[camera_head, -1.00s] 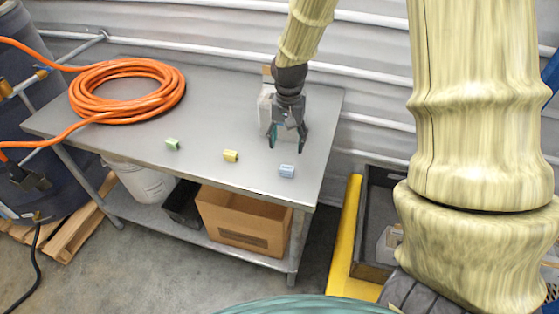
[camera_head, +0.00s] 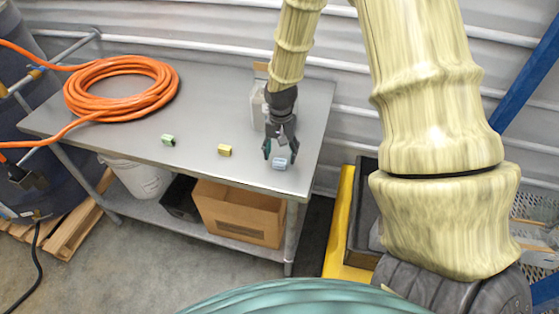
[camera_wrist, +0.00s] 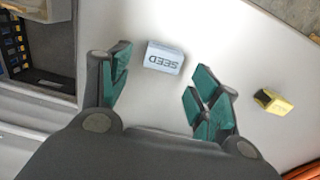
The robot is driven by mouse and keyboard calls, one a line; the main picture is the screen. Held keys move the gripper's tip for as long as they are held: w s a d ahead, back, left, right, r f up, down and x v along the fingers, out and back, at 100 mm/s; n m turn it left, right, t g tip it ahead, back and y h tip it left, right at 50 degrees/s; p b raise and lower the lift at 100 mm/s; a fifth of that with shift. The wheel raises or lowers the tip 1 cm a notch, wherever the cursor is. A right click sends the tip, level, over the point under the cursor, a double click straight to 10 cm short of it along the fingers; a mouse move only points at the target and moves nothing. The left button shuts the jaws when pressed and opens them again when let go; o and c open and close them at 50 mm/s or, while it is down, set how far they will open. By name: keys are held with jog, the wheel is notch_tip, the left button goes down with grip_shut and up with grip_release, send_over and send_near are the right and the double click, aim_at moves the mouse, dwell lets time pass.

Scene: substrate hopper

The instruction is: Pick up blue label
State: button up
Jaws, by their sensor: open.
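The blue label (camera_head: 280,163) is a small light-blue block on the grey metal table near its right front. In the wrist view the blue label (camera_wrist: 164,57) carries the word SEED and lies just beyond and between the fingertips. My gripper (camera_head: 281,151) is open and points down over the block, partly overlapping it in the head view. In the wrist view my gripper (camera_wrist: 160,80) shows its teal-padded fingers spread, with nothing between the pads. I cannot tell whether a finger touches the block.
A yellow block (camera_head: 225,150) and a green block (camera_head: 168,140) sit to the left on the table (camera_head: 215,105). An orange hose coil (camera_head: 122,87) lies at the back left. A pale container (camera_head: 258,105) stands behind my gripper. The wall rises behind the table.

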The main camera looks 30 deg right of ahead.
jog(key=shift+s+f+p, duration=0.2)
jog(key=shift+f+p, duration=0.2)
jog(key=shift+f, duration=0.5)
jog(key=shift+w+f, duration=0.1)
jog(key=shift+f, duration=0.45)
jog(key=c, duration=0.8)
